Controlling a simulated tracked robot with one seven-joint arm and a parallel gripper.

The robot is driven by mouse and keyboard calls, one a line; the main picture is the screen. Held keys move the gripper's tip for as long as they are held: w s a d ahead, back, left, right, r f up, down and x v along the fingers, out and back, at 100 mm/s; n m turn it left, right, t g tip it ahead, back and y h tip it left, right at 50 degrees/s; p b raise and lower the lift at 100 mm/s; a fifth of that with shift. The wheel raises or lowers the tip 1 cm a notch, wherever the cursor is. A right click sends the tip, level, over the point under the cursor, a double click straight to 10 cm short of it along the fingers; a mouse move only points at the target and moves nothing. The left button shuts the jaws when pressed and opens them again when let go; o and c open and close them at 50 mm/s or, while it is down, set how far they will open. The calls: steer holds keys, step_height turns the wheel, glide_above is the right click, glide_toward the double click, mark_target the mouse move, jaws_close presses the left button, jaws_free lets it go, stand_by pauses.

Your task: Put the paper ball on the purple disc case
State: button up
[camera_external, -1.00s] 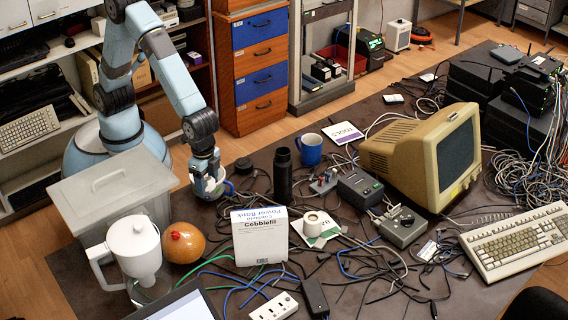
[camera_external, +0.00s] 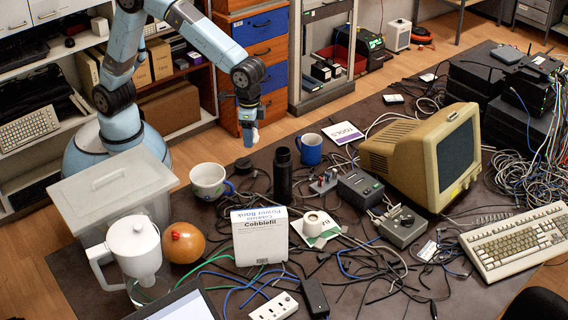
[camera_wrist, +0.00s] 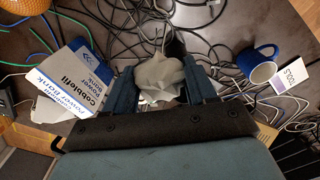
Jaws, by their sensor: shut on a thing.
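My gripper (camera_external: 249,128) is shut on the crumpled whitish paper ball (camera_wrist: 158,78) and holds it in the air above the back of the table. In the wrist view the ball sits between the two blue fingers. In the external view only a small pale bit shows at the fingertips. The purple disc case (camera_external: 344,132), white and purple with "TOOLS" on it, lies flat on the table, to the right of my gripper. It also shows at the right of the wrist view (camera_wrist: 289,77).
A blue mug (camera_external: 309,151) stands between my gripper and the case. A black bottle (camera_external: 283,176) stands in front. A white cup with a blue handle (camera_external: 208,182) is at the left. The beige monitor (camera_external: 392,152) and cables are to the right.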

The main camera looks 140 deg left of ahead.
steer(key=s+a+n, duration=0.1)
steer(key=s+a, duration=0.1)
steer(key=a, duration=0.5)
steer(key=s+a+n, duration=0.2)
steer(key=s+a, duration=0.1)
steer(key=a, duration=0.4)
steer(key=s+a+n, duration=0.2)
steer(key=a, duration=0.6)
steer(key=shift+s, duration=0.2)
steer(key=s+a+n, duration=0.5)
steer(key=s+a, duration=0.8)
steer(key=a, duration=0.4)
glide_above(334, 131)
steer(key=f, duration=2)
steer(key=shift+s+d+f, duration=0.15)
steer(key=shift+d+f, duration=0.05)
steer(key=shift+w+a+f, duration=0.2)
steer(key=shift+f, duration=1.65)
